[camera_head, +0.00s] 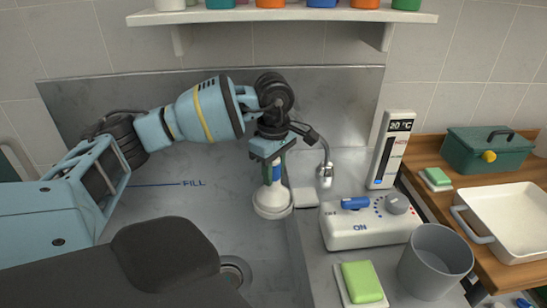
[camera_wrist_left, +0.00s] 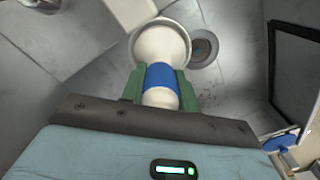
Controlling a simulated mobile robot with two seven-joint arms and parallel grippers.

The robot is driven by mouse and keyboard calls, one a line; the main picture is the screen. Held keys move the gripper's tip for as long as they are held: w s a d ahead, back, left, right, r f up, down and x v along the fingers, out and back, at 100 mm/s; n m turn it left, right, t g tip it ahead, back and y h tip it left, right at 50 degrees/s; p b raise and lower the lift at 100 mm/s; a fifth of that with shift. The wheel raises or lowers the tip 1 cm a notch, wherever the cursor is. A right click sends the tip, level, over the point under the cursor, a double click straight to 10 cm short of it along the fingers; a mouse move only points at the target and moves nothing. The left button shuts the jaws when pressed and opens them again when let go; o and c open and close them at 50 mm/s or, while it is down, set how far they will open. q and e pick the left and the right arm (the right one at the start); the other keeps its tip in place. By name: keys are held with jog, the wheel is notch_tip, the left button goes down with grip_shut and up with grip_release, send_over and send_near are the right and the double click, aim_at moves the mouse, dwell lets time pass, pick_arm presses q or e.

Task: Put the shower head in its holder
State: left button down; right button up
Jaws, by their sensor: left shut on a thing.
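The white shower head (camera_head: 273,202) has a blue band and a broad round face. It hangs face down over the metal basin. My left gripper (camera_head: 272,170) is shut on its handle from above; in the left wrist view the green fingers (camera_wrist_left: 158,85) sit on both sides of the blue band of the shower head (camera_wrist_left: 160,45). A small pale block (camera_head: 306,197) stands just right of the head, on the basin's edge; I cannot tell whether it is the holder. My right gripper is not in view.
A white control box (camera_head: 358,236) with a blue lever and grey knob stands right of the basin, before a temperature display (camera_head: 391,150). A grey bucket (camera_head: 435,262) and green soap (camera_head: 362,282) are nearer. The basin drain (camera_head: 236,270) is below left of the head.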

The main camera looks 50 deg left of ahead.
pick_arm(q)
jog(key=shift+f, duration=0.2)
dwell(0.3)
jog(key=c, duration=1)
grip_release()
jog(key=shift+o, duration=0.2)
jog(key=shift+r, duration=0.25)
notch_tip(320, 180, up, 7)
jog(key=shift+r, duration=0.2)
